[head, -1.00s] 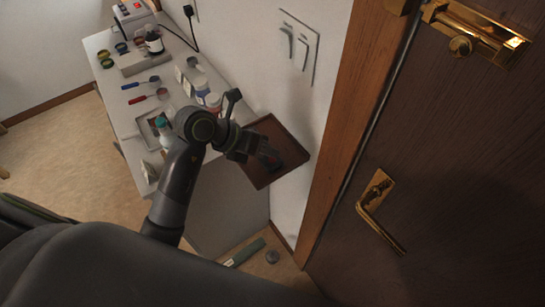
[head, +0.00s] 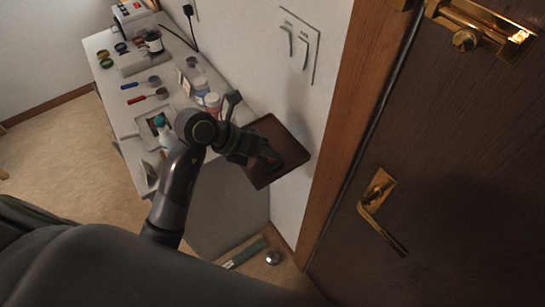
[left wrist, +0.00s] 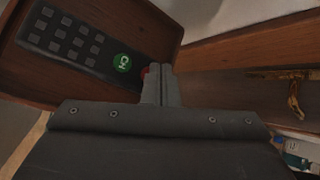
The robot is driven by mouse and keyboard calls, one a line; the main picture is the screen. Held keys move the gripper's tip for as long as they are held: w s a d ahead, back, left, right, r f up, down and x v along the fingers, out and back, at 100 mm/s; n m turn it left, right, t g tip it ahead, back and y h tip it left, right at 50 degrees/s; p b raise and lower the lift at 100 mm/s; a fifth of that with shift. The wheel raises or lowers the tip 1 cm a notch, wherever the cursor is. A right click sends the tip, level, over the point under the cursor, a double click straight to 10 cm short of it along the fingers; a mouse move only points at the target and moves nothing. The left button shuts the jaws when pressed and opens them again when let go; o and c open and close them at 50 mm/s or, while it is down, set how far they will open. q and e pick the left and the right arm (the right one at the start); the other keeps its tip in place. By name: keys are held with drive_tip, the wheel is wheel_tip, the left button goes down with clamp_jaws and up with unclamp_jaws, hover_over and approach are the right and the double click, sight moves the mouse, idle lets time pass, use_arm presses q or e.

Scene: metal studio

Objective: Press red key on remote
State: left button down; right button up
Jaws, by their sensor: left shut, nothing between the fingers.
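The remote (left wrist: 75,45) is a dark bar with rows of small grey keys and a round green key marked CH (left wrist: 122,62). It lies in a brown wooden tray. A bit of the red key (left wrist: 145,72) shows beside my left fingertips, which hide the rest. My left gripper (left wrist: 160,72) is shut and empty, with its tips at the red key; I cannot tell whether they touch it. In the head view the left gripper (head: 264,158) is over the tray (head: 263,178), hiding much of the remote. My right gripper is not in view.
A white table (head: 112,95) with bottles, spoons and small pots stands left of the tray. A wooden door frame (head: 340,130) and a dark door with a brass handle (head: 378,215) are at the right.

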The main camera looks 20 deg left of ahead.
use_arm(q)
drive_tip(key=shift+f, duration=0.15)
idle(0.3)
drive_tip(key=shift+r+p, duration=0.45)
drive_tip(key=shift+r, duration=0.2)
wheel_tip(320, 180, up, 6)
drive_tip(key=p, duration=0.5)
drive_tip(key=shift+d, duration=0.1)
idle(0.3)
